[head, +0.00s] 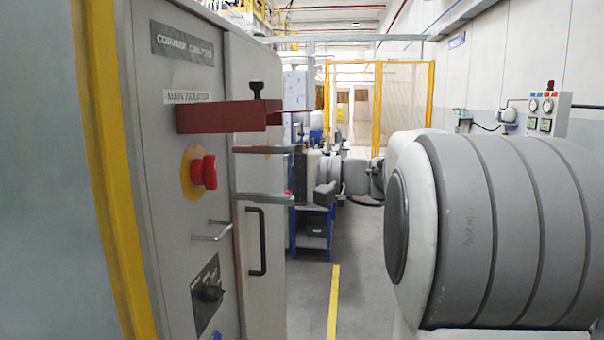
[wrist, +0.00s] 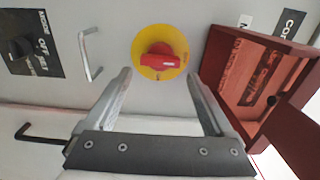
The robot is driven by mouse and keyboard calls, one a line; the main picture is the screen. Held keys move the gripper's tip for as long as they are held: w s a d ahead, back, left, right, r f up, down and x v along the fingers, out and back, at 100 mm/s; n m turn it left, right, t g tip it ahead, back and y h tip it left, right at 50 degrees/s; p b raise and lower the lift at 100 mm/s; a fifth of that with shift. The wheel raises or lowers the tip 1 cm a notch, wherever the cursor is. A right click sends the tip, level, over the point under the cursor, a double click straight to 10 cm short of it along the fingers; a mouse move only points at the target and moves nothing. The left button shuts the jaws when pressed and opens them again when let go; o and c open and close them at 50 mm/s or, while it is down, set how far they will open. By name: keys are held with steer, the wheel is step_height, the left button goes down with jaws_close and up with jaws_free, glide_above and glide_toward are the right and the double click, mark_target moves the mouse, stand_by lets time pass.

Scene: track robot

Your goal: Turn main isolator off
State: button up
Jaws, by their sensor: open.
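The main isolator is a red rotary knob (head: 203,172) on a round yellow plate (head: 187,173), on the grey cabinet's front under a "MAIN ISOLATOR" label (head: 188,97). In the wrist view the knob (wrist: 160,61) lies between and beyond the fingertips, its grip bar roughly horizontal. A red cover (head: 230,116) sticks out from the panel just above the knob; in the wrist view the cover (wrist: 255,85) is at the right, its hollow inside showing. My gripper (head: 234,173) is open and empty, facing the knob with its fingers above and below it. No contact shows.
A metal handle (head: 213,231) and a black selector switch (head: 209,293) sit below the knob. A black door handle (head: 257,241) is farther right. The red cover is close to my upper finger. Open floor (head: 362,275) lies right of the cabinet.

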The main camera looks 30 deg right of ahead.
steer(key=v, duration=1.1)
steer(key=shift+p, duration=0.4)
